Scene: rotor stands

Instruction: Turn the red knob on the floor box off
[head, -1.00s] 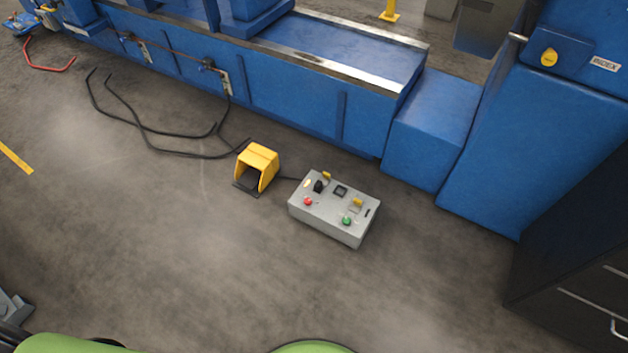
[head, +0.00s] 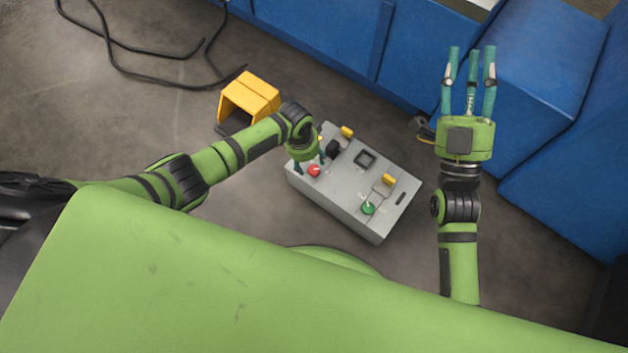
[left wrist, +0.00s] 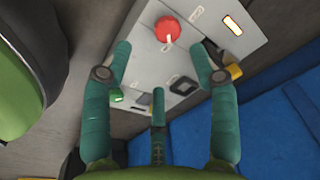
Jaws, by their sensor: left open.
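The grey floor box (head: 335,212) stands on the floor in the middle of the head view. Its red knob (head: 314,170) is near the box's left end. In the left wrist view the red knob (left wrist: 167,29) is round, with a white pointer mark toward the bottom of the picture. My left gripper (head: 310,163) is over that end of the box, fingers pointing down beside the knob. In the left wrist view my left gripper (left wrist: 160,60) has its fingers spread and empty, with the knob beyond the tips. My right gripper (head: 471,58) is open and empty, right of the box.
The box also carries a green knob (head: 368,207), a black square (head: 364,158), yellow parts and a lit amber lamp (left wrist: 233,25). A yellow pedal housing (head: 250,95) stands left of the box. Blue machinery (head: 330,40) lies behind. Black cables lie on the floor.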

